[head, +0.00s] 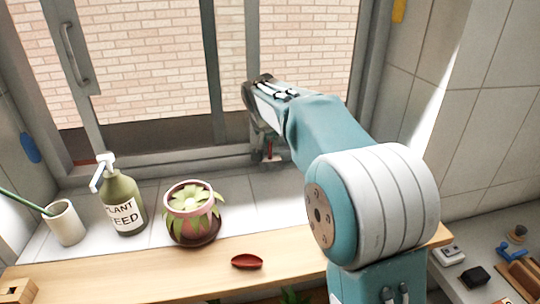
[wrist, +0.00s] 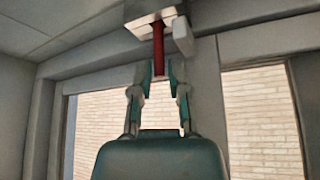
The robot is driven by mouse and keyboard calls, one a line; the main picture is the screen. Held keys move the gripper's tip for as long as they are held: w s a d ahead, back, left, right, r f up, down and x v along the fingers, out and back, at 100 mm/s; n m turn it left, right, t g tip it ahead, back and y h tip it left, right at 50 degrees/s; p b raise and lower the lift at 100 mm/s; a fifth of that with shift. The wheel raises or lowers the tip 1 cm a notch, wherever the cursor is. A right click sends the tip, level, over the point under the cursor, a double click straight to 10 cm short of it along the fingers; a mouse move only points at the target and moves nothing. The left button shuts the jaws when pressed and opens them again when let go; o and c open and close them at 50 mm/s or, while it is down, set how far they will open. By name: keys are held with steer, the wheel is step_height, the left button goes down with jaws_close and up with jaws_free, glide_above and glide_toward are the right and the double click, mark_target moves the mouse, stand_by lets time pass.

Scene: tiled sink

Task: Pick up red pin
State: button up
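The red pin (wrist: 158,47) is a thin upright rod in the wrist view, running from a pale block (wrist: 150,14) at the top to between my fingertips. A small bit of red, likely the pin (head: 270,149), shows in the head view near the window sill. My gripper (wrist: 157,74) has its two fingers drawn inward, one on each side of the pin's near end. I cannot tell whether the pads touch it. In the head view my gripper (head: 266,143) points down in front of the window, partly hidden by my wrist.
A plant pot (head: 192,228), a green bottle (head: 123,205) and a white cup (head: 65,223) stand on the left. A small red dish (head: 247,262) lies on the wooden ledge (head: 170,275). Small items (head: 475,275) lie at lower right. The tiled sill near my gripper is mostly clear.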

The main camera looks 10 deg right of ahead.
steer(key=shift+w+f, duration=0.25)
steer(key=shift+f, duration=0.3)
steer(key=shift+d, duration=0.1)
jaws_close()
steer(key=shift+r, duration=0.1)
